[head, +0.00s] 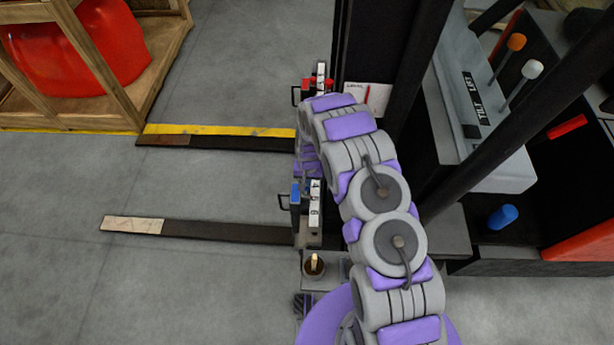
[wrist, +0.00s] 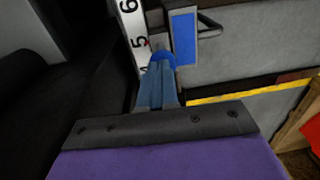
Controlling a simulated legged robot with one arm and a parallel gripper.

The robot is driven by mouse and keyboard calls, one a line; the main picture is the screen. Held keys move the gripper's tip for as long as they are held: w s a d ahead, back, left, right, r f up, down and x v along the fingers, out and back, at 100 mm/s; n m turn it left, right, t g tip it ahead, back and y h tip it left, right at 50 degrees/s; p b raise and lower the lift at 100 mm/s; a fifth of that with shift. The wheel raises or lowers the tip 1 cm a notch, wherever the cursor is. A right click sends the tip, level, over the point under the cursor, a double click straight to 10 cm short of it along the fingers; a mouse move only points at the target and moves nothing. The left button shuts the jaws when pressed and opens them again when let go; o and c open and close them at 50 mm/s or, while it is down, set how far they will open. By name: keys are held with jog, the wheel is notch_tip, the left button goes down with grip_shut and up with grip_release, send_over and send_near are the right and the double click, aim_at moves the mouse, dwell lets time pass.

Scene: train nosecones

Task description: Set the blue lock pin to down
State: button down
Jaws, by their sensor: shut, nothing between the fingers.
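The blue lock pin's block (head: 296,193) is on the fork carriage, beside a white number strip (head: 315,203). A thin dark handle sticks out to its left. In the wrist view the blue block (wrist: 184,38) is ahead, with the handle to its right and the number strip (wrist: 133,28) to its left. My gripper (wrist: 161,72) is shut and empty, pointing at the gap between strip and block. A rounded blue piece shows at its fingertips; I cannot tell whether it touches the block. In the head view my arm mostly hides the gripper.
Two forks (head: 215,232) reach left over the grey floor. A similar red pin (head: 308,85) with its own number strip is farther back. A black mast (head: 385,50) rises beside my arm. A wooden crate (head: 150,75) with a red nosecone (head: 75,40) stands upper left.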

jog(key=shift+f, duration=0.15)
jog(key=shift+f, duration=1.55)
jog(key=shift+s+f, duration=0.15)
jog(key=shift+f, duration=0.1)
jog(key=shift+s+r+p, duration=0.1)
jog(key=shift+p, duration=0.2)
notch_tip(320, 180, up, 14)
jog(key=p, duration=0.3)
jog(key=shift+w+d+p, duration=0.25)
jog(key=shift+w+p, duration=0.1)
jog(key=shift+r, duration=0.1)
